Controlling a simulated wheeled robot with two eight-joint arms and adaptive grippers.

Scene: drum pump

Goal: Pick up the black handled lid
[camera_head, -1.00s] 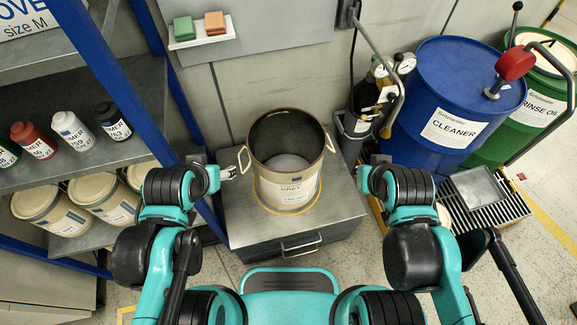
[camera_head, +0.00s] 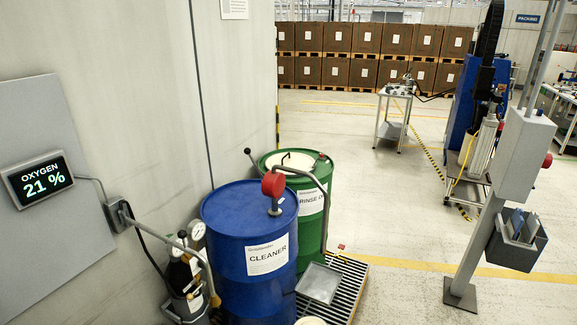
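No lid with a black handle can be made out in the head view. A cream round thing (camera_head: 310,321) is cut off by the bottom edge, and I cannot tell what it is. Neither of my grippers is in view. The pot from the earlier frame is also out of view.
A blue CLEANER drum (camera_head: 240,290) with a red-knobbed pump (camera_head: 274,186) and a green RINSE OIL drum (camera_head: 312,232) stand beside a metal grate (camera_head: 350,290) holding a square tray (camera_head: 319,283). A grey post (camera_head: 478,245) stands right. Open floor (camera_head: 400,220) lies between.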

